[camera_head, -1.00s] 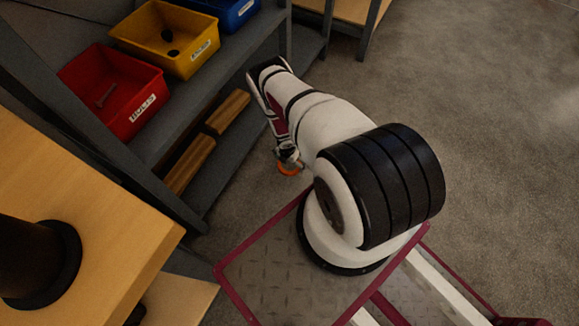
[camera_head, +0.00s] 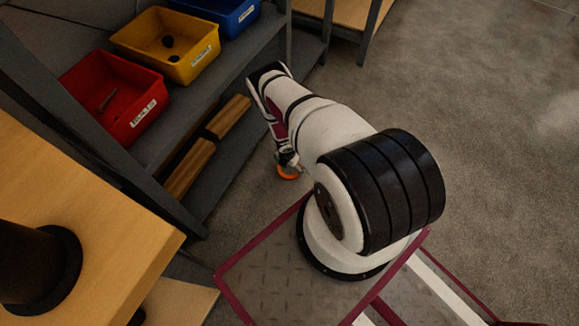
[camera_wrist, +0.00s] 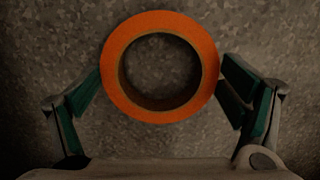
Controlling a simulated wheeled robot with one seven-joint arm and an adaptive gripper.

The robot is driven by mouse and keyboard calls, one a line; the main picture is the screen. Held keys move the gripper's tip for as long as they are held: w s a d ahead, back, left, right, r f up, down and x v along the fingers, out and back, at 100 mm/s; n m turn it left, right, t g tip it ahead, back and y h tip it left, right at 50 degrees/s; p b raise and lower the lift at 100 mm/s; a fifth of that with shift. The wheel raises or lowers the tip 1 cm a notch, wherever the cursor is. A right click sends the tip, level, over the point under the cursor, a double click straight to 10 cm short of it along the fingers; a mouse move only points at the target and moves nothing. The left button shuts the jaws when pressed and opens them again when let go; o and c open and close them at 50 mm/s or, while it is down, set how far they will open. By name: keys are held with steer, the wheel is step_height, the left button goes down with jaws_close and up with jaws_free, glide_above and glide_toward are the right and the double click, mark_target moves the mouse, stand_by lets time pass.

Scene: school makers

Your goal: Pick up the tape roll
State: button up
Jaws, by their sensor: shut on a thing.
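The tape roll is an orange ring. In the wrist view the tape roll (camera_wrist: 119,95) lies flat-side toward the camera, between the two fingers of my gripper (camera_wrist: 160,85). Both fingertips touch its outer sides, and the gripper is shut on it. In the head view the tape roll (camera_head: 287,173) shows as a small orange shape at the end of my arm, close to the floor by the shelf. My gripper (camera_head: 289,163) is partly hidden there by the arm. Whether the roll touches the floor cannot be told.
A grey metal shelf (camera_head: 180,118) stands left of my arm, holding a red bin (camera_head: 138,120), a yellow bin (camera_head: 190,68), a blue bin (camera_head: 243,16) and wooden blocks (camera_head: 190,167). A wooden table (camera_head: 110,215) is at the lower left. Open floor (camera_head: 490,130) lies to the right.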

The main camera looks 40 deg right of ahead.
steer(key=shift+r+p, duration=0.3)
steer(key=shift+r, duration=0.25)
step_height(320, 180, up, 2)
steer(key=shift+r+p, duration=0.15)
steer(key=shift+p, duration=0.7)
steer(key=s+d+p, duration=0.1)
steer(key=s, duration=0.3)
steer(key=s+d+p, duration=0.1)
steer(key=s+d, duration=0.1)
steer(key=s, duration=0.3)
steer(key=s+d+p, duration=0.1)
steer(key=s+d, duration=0.1)
steer(key=s, duration=0.2)
steer(key=shift+s+r, duration=0.3)
steer(key=shift+s, duration=0.1)
steer(key=shift+s+d+r, duration=0.15)
steer(key=shift+s, duration=0.45)
